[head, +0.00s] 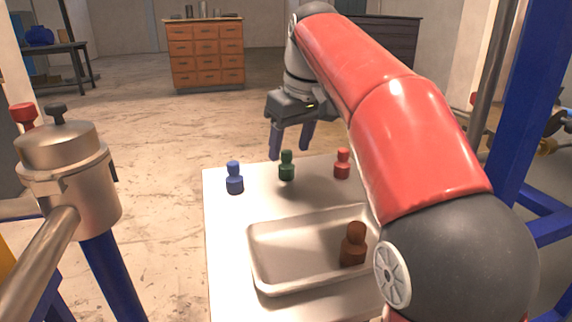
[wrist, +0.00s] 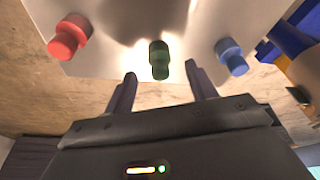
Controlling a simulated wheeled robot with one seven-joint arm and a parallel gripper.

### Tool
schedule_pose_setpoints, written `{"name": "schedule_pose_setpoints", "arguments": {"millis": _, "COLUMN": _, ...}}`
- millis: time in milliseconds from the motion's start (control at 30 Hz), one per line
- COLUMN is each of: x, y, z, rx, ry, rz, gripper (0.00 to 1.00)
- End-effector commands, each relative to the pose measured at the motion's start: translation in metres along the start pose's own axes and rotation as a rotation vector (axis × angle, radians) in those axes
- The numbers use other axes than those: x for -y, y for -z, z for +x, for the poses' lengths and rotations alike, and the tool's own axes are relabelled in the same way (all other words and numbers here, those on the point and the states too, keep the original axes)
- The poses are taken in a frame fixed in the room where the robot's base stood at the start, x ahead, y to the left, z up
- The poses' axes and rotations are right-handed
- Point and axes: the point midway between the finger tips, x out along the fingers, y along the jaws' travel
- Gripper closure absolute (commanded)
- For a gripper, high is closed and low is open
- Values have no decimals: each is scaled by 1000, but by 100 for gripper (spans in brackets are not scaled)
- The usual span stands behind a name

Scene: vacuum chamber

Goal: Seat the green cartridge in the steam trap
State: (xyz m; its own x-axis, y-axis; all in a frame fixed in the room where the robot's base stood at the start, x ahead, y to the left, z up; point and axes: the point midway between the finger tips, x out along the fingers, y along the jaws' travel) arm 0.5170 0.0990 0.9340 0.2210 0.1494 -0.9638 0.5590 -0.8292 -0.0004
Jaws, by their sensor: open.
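The green cartridge (head: 287,166) stands upright on the white table, between the blue and red cartridges. My gripper (head: 291,150) is open and empty, above and behind the green cartridge. In the wrist view the green cartridge (wrist: 160,60) lies ahead of the gap between the fingertips (wrist: 160,72), apart from both fingers. A metal vessel (head: 67,165) with a lid and a dark knob stands on a blue post at the left; it looks like the steam trap. Its inside is hidden.
A blue cartridge (head: 234,178) and a red cartridge (head: 342,164) stand on the white table (head: 225,230) either side of the green one. A shallow tray (head: 268,282) in front holds a brown cartridge (head: 353,245). A blue frame (head: 525,100) rises at the right.

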Motion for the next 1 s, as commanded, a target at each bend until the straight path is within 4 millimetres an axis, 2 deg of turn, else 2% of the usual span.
{"name": "schedule_pose_setpoints", "arguments": {"millis": 333, "x": 0, "y": 5, "z": 47, "rx": 1, "ry": 1, "rz": -1, "gripper": 44}}
{"name": "schedule_pose_setpoints", "arguments": {"millis": 633, "x": 0, "y": 5, "z": 52, "rx": -1, "ry": -1, "rz": 0, "gripper": 44}}
{"name": "schedule_pose_setpoints", "arguments": {"millis": 1000, "x": 0, "y": 5, "z": 52, "rx": -1, "ry": -1, "rz": 0, "gripper": 91}}
